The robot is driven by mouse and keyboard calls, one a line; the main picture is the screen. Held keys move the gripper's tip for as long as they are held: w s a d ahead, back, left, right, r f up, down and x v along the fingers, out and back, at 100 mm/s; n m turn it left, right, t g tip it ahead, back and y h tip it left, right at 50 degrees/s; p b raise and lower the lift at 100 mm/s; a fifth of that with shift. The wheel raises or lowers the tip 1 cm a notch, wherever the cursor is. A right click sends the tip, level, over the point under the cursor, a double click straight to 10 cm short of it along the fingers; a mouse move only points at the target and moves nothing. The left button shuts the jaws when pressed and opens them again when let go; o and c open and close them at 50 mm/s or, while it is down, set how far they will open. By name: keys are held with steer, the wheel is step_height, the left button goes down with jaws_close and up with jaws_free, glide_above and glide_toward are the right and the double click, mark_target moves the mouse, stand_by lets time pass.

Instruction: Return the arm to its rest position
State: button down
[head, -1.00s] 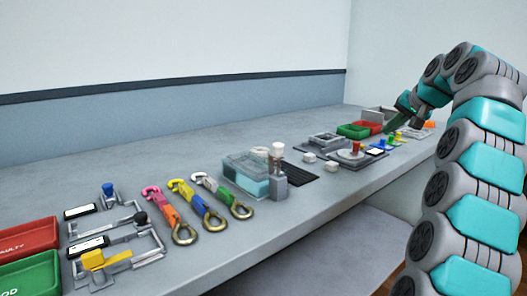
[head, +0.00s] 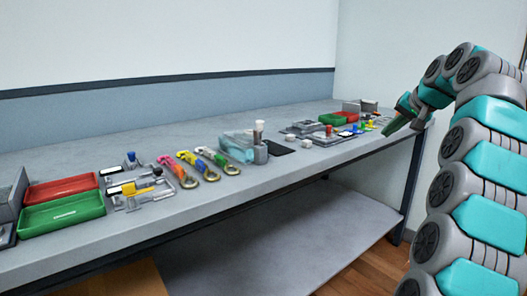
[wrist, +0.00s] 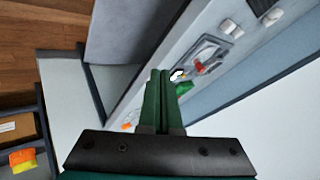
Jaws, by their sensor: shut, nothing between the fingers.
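My gripper (head: 396,122) is at the end of my teal and grey arm on the right of the head view, by the right end of the bench. In the wrist view my gripper's green fingers (wrist: 160,73) lie together with nothing between them. The grey bench (head: 215,205) runs along the wall. In the head view the fingers overlap the bench's right end; whether they touch anything there I cannot tell.
The bench holds red (head: 62,188) and green (head: 62,214) trays, several hooked straps (head: 205,165), a clear box (head: 238,147) and small coloured parts. Wooden floor (head: 365,268) shows below. In the wrist view, a shelf with orange items (wrist: 22,158) stands at left.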

steer(key=s+a+f+n+g, duration=0.25)
steer(key=s+a+f, duration=0.35)
steer(key=s+a, duration=0.4)
steer(key=s+a+f+n+g, duration=0.25)
steer(key=s+a+f, duration=0.35)
steer(key=s+a, duration=0.4)
steer(key=s+f+g, duration=0.1)
steer(key=s+f, duration=0.5)
steer(key=s, duration=0.4)
steer(key=s+f+g+h, duration=0.1)
steer(key=s+f+g, duration=0.1)
steer(key=s+f, duration=0.4)
steer(key=s+f+n+g+h, duration=0.1)
steer(key=s+f, duration=0.6)
steer(key=s, duration=0.8)
steer(key=shift+s+d+g, duration=0.2)
steer(key=shift+g, duration=0.5)
